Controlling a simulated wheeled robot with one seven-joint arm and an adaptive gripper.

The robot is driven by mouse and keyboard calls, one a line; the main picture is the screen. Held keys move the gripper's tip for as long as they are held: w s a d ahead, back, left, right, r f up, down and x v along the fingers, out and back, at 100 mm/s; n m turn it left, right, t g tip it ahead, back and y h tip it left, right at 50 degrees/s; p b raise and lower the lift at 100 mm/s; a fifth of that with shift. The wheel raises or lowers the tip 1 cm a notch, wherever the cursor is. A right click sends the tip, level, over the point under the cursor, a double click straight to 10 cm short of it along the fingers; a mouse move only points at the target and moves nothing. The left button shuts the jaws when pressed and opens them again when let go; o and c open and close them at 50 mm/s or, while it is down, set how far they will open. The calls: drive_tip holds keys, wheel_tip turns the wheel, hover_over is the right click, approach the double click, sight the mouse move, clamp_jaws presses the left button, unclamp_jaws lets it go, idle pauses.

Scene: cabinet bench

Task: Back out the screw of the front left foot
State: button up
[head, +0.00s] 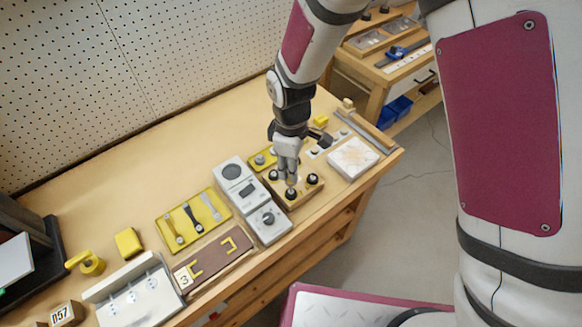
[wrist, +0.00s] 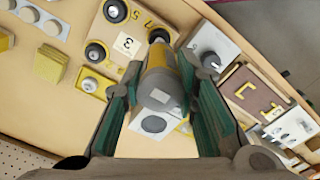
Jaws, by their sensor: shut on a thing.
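My gripper (head: 288,158) points down over a small wooden block (head: 300,199) near the bench's front edge. It is shut on a grey and yellow screwdriver-like tool (wrist: 160,78), which lies between the green-padded fingers in the wrist view. The tool's far end reaches a black round foot (wrist: 158,35) on the block; it hides part of that foot, and I cannot see the screw or whether the tip is seated. Other black feet show at the block's right (head: 312,179) and left rear (head: 273,174). The block carries a card marked 3 (wrist: 126,43).
A grey device with a dial (head: 268,221) stands close left of the block. A yellow tray with wrenches (head: 174,226) and a brown board (head: 212,262) lie farther left. A white patterned pad (head: 353,158) lies to the right.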

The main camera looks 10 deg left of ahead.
drive_tip(key=shift+r+p, duration=0.65)
drive_tip(key=shift+r, duration=1.7)
